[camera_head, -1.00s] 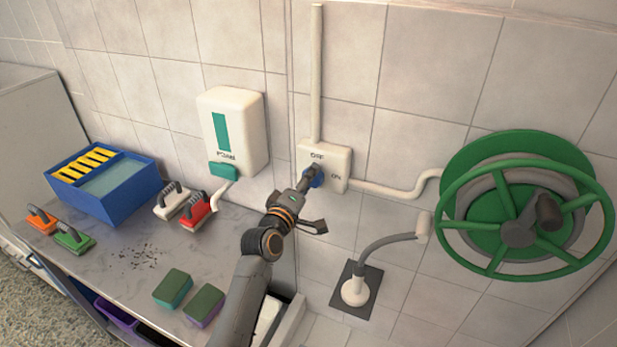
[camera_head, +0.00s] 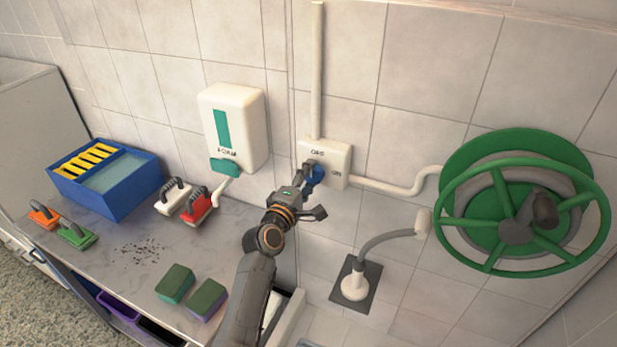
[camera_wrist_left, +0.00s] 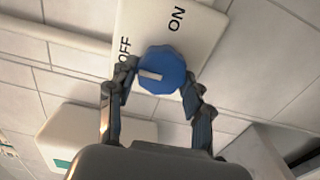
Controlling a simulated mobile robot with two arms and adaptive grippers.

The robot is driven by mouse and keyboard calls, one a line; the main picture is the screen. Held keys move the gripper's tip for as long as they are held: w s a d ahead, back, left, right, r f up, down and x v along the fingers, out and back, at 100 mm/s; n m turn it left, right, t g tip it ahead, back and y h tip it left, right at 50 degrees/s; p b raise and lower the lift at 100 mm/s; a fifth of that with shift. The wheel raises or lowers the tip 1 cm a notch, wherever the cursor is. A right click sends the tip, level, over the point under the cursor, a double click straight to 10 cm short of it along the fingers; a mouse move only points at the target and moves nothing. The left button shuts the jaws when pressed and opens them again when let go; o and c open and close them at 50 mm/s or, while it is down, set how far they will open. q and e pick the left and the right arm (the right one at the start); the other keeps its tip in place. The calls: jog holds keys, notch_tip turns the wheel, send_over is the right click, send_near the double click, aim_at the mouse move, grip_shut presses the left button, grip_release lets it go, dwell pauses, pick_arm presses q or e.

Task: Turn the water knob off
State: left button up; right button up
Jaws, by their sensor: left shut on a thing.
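The water knob (camera_head: 317,176) is blue and sits on a white wall box (camera_head: 336,160) marked OFF and ON. In the left wrist view the knob (camera_wrist_left: 168,66) is round and faceted, with a white mark on the side toward OFF. My left gripper (camera_head: 309,175) is at the knob, its two dark fingers on opposite sides of it and shut on it. In the head view the fingers hide part of the knob. My right gripper is not in view.
A foam dispenser (camera_head: 233,125) hangs left of the box. A green hose reel (camera_head: 460,200) is at the right, with a pipe between. The counter (camera_head: 128,275) below holds a blue bin (camera_head: 120,195), brushes and sponges (camera_head: 208,298). A nozzle (camera_head: 354,286) hangs below the box.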

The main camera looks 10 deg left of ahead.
pick_arm(q)
jog(key=o, duration=1.1)
jog(key=shift+s, duration=0.1)
jog(key=s, duration=0.3)
jog(key=s+a, duration=0.1)
jog(key=s, duration=0.3)
jog(key=s+a, duration=0.1)
jog(key=s, duration=0.3)
jog(key=shift+s+a, duration=0.15)
jog(key=shift+s, duration=0.1)
